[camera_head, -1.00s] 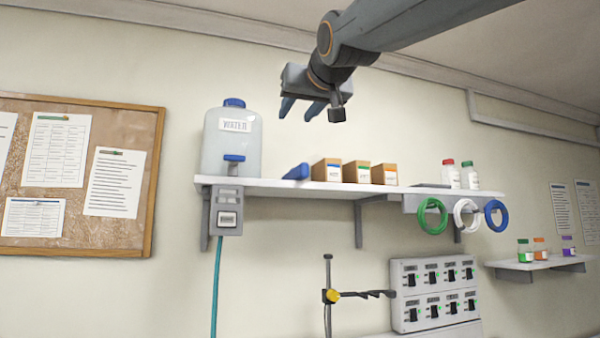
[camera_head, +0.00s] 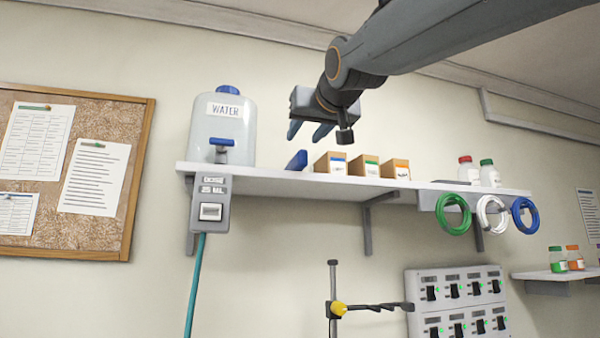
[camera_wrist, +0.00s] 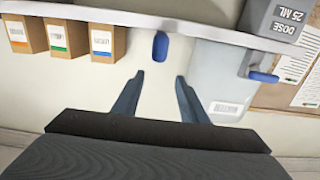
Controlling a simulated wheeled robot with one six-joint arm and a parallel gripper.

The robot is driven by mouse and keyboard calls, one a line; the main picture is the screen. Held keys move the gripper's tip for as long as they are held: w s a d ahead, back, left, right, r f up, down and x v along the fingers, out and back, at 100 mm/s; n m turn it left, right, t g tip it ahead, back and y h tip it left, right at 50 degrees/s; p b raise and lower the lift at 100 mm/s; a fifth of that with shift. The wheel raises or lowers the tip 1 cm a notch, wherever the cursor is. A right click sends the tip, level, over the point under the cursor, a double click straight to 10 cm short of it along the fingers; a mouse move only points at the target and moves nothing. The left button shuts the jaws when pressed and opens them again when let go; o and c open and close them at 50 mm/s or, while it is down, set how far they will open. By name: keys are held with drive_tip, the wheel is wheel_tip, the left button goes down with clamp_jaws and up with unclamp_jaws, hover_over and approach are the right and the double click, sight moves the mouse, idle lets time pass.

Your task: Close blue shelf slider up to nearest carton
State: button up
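The blue shelf slider (camera_head: 297,160) stands on the white shelf (camera_head: 270,185), between the water container and the cartons, with a gap to the nearest carton (camera_head: 330,163), which has a blue-marked label. In the wrist view, which looks inverted, the slider (camera_wrist: 160,46) is ahead of my gripper, roughly in line with the space between its fingers. The nearest carton (camera_wrist: 105,43) is left of it there. My gripper (camera_head: 309,131) is above the shelf in the head view. Its two fingers (camera_wrist: 160,80) are apart, with nothing between them, and do not touch the slider.
The water container (camera_head: 222,130) stands left of the slider. Two more cartons (camera_head: 364,166) (camera_head: 394,169) stand to the right, then bottles (camera_head: 468,171). Coloured rings (camera_head: 490,215) hang at the shelf's right end.

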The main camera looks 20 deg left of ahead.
sight(304, 152)
drive_tip(key=f+b, duration=0.1)
drive_tip(key=w+f+b, duration=0.1)
drive_tip(key=f, duration=0.1)
drive_tip(key=shift+f+b, duration=0.15)
drive_tip(key=shift+b, duration=0.2)
drive_tip(key=shift+w, duration=0.2)
drive_tip(key=p+x, duration=0.2)
drive_tip(key=x, duration=0.5)
drive_tip(key=shift+w+a+p, duration=0.25)
drive_tip(key=shift+p, duration=0.15)
clamp_jaws()
